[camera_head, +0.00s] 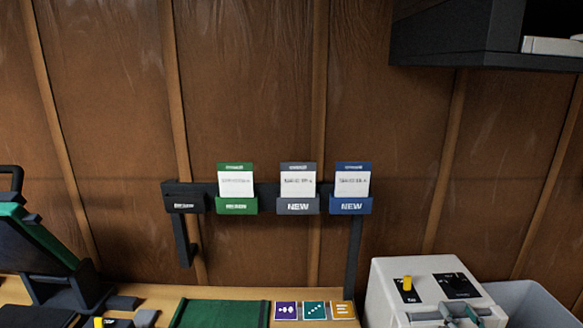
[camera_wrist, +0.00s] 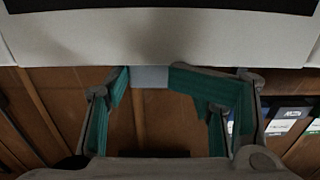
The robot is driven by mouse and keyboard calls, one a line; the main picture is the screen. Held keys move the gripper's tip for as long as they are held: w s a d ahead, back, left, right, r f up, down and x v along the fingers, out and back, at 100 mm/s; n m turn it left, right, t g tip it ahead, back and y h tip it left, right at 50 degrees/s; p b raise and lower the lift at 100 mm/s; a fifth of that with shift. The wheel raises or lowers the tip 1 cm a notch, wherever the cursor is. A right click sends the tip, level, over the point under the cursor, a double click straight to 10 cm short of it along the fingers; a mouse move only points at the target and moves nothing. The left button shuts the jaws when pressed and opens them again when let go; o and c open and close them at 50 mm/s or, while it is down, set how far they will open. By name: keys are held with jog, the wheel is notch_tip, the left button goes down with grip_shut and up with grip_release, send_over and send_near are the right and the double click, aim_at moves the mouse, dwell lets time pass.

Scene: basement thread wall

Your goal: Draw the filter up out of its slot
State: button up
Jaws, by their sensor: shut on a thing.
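The piece meets the lower edge of this body. I cannot tell whether the two are joined, and the slot cannot be made out.
A wooden wall carries a rack with green (camera_head: 237,190), grey (camera_head: 298,190) and blue (camera_head: 352,190) card holders. A dark shelf (camera_head: 450,40) juts out at upper right. A pale machine with a yellow knob (camera_head: 390,275) stands at lower right, beside a grey bin (camera_head: 535,300).

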notch_tip(320, 180, up, 26)
jog(key=p, duration=0.7)
jog(key=shift+r+p, duration=0.25)
jog(key=shift+p, duration=0.05)
dwell(1.2)
